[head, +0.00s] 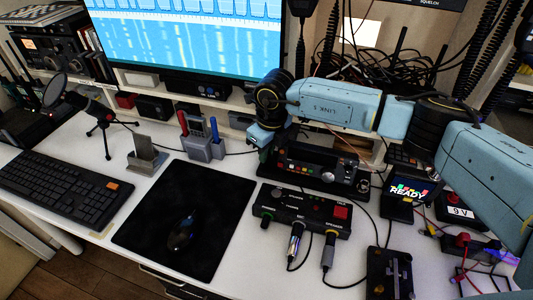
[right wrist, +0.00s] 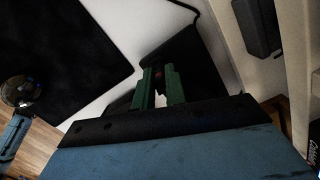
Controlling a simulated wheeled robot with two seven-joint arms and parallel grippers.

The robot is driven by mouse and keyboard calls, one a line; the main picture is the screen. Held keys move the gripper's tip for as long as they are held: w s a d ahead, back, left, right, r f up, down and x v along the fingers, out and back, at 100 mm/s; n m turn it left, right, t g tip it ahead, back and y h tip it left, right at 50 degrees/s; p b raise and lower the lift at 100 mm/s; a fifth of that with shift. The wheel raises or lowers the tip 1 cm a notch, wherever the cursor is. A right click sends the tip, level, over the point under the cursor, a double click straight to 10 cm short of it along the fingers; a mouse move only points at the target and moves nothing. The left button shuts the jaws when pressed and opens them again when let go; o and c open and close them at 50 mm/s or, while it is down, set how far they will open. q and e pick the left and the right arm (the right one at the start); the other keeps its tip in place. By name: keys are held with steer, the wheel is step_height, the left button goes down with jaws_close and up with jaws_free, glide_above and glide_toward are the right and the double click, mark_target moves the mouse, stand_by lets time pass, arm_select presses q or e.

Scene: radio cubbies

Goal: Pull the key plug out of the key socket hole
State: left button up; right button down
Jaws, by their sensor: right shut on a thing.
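My right gripper (head: 262,140) reaches down at the left end of the black radio (head: 335,172), behind the control box in the head view. In the right wrist view its green fingers (right wrist: 157,86) are shut on a small dark thing, which I take to be the key plug; the fingers hide nearly all of it. A dark housing (right wrist: 187,58) lies just beyond the fingertips. The key socket hole is hidden, so I cannot tell how far the plug sits in it. My left gripper is not in view.
A control box (head: 302,210) with two cabled plugs in its front stands before the radio. A black mat (head: 184,222) with a mouse (head: 183,233) lies left. A pen holder (head: 204,148) stands close to my right gripper. A small READY screen (head: 408,190) stands right.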

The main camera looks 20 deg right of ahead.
steer(key=shift+r, duration=0.15)
